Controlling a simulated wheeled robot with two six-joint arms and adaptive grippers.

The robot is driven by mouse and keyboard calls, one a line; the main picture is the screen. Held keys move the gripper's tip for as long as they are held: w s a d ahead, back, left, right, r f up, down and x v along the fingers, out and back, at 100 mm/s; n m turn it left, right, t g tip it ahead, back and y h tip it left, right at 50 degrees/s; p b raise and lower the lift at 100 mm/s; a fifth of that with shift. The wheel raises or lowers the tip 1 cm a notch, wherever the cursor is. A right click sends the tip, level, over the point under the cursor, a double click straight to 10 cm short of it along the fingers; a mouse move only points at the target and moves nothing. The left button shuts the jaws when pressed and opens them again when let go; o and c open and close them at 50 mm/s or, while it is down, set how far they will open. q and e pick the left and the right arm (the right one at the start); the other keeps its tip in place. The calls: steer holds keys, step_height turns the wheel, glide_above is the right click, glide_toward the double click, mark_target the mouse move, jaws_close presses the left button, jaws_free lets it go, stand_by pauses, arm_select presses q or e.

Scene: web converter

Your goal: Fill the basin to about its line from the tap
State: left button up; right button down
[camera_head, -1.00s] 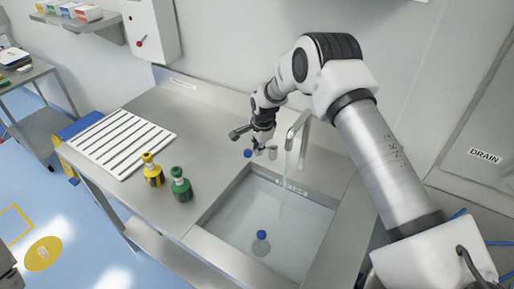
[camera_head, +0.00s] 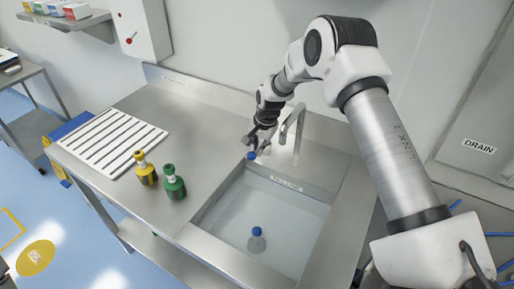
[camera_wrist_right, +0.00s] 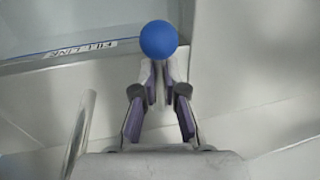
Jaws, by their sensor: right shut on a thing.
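The steel basin (camera_head: 318,236) is set in the counter and holds pale, clear water. Its fill-line label (camera_head: 288,183) is on the back wall and shows again in the wrist view (camera_wrist_right: 82,47). I cannot tell exactly how the water stands against the line. The curved tap spout (camera_head: 299,128) stands behind the basin, with no stream visible. My right gripper (camera_head: 256,147) is shut on the blue-balled tap lever (camera_head: 251,156); the ball (camera_wrist_right: 159,40) is at the fingertips in the wrist view. A blue-topped plug (camera_head: 257,232) is on the basin floor. My left gripper is out of view.
A yellow bottle (camera_head: 145,170) and a green bottle (camera_head: 174,185) stand on the counter left of the basin. A white slatted rack (camera_head: 110,143) lies farther left. A wall panel marked DRAIN (camera_head: 478,147) is at the right. The counter behind the bottles is clear.

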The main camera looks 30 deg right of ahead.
steer(key=c, duration=1.2)
jaws_free()
steer(key=shift+d, duration=0.15)
steer(key=r, duration=0.2)
steer(key=s+r, duration=0.1)
steer(key=r, duration=0.4)
steer(key=shift+s+d+r, duration=0.15)
steer(key=shift+d, duration=0.2)
